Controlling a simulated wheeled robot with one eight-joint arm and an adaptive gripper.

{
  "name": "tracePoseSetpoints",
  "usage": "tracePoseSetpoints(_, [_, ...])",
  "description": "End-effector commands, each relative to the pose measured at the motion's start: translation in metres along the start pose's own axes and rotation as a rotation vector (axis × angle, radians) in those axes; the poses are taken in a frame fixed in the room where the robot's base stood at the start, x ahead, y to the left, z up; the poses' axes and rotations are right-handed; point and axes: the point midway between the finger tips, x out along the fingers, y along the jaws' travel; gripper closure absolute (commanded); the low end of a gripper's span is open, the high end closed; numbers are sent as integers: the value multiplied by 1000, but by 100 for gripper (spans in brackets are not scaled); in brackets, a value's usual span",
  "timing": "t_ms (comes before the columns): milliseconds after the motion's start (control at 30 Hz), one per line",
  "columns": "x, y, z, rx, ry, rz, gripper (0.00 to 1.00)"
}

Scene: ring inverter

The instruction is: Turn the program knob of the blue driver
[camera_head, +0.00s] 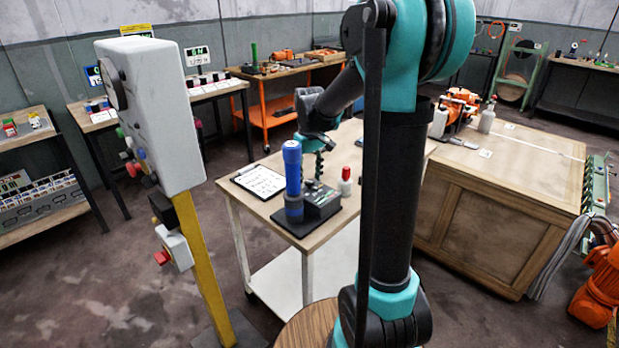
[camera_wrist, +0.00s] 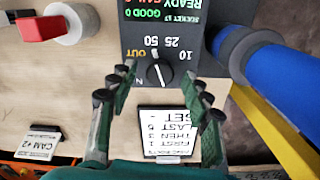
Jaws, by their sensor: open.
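The blue driver (camera_head: 292,182) stands upright on the worktable, and its blue body shows at the right of the wrist view (camera_wrist: 265,50). A dark controller box (camera_head: 322,204) sits beside it. In the wrist view, the box's black panel (camera_wrist: 135,40) carries upside-down print, including "OUT" and "10 25 50". The round dark program knob (camera_wrist: 158,74) with a white pointer mark is near the panel's edge. My gripper (camera_wrist: 160,76) is open over the knob, with one green finger on each side. I see a gap on both sides; the height above the panel is unclear.
A clipboard (camera_head: 260,181) lies on the table (camera_head: 275,212). A grey post-mounted control box (camera_head: 160,115) stands at left. A wooden crate (camera_head: 490,210) is at right.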

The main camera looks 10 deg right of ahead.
Motion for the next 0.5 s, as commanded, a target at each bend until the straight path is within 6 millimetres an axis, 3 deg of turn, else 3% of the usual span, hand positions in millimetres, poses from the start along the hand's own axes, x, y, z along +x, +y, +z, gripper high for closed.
tracePoseSetpoints(500, [-89,0,0,0,0,0,51])
